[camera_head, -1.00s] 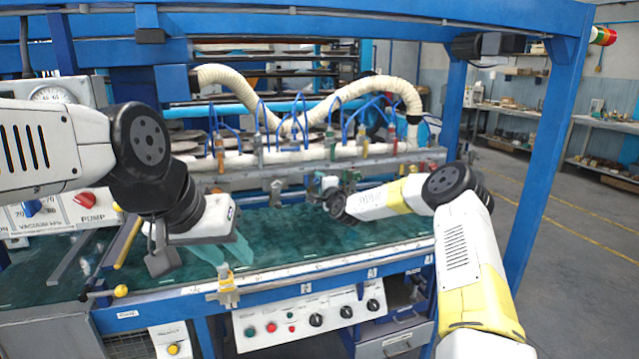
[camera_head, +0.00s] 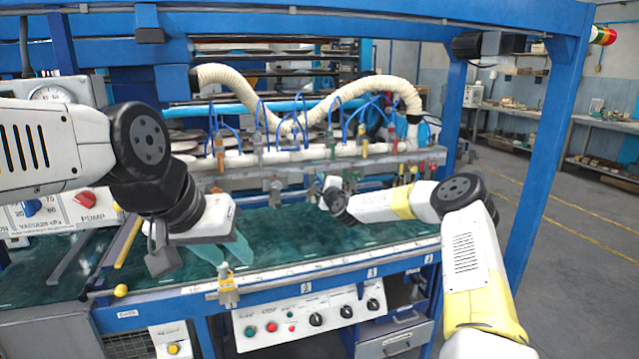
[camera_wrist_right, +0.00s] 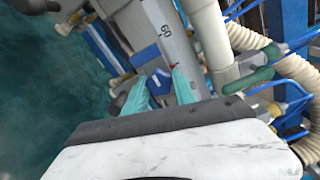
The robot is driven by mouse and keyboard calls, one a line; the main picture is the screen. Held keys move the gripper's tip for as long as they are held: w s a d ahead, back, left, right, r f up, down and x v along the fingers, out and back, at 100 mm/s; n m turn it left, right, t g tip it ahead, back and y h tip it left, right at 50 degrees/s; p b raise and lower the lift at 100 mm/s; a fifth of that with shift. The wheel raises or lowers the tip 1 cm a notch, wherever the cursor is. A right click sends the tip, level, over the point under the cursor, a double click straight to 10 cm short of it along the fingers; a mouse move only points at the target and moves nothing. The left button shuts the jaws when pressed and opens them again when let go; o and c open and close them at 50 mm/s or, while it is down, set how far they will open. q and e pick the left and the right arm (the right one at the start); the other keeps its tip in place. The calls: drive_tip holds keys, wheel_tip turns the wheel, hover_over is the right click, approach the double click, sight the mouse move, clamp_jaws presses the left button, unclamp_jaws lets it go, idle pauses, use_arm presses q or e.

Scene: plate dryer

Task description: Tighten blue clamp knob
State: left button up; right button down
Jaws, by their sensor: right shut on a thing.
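In the right wrist view, the two teal fingers of my right gripper (camera_wrist_right: 160,78) point away from the camera, on either side of a small blue part. I take this part to be the blue clamp knob (camera_wrist_right: 160,86), and the gripper is shut on it. It sits beside the grey rail marked 60 (camera_wrist_right: 166,30). In the head view, my right wrist is at the rail behind the green bed, and its fingers and the knob are hidden.
The green bed (camera_head: 300,234) is clear between the arms. Several coloured clamps and blue hoses line the rear rail (camera_head: 300,157), close to my right wrist. A cream corrugated hose (camera_head: 390,88) arches above. A blue frame post (camera_head: 545,150) stands to the right of my right arm.

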drive_tip(key=c, duration=1)
unclamp_jaws()
drive_tip(key=shift+c, duration=0.2)
drive_tip(key=v, duration=0.8)
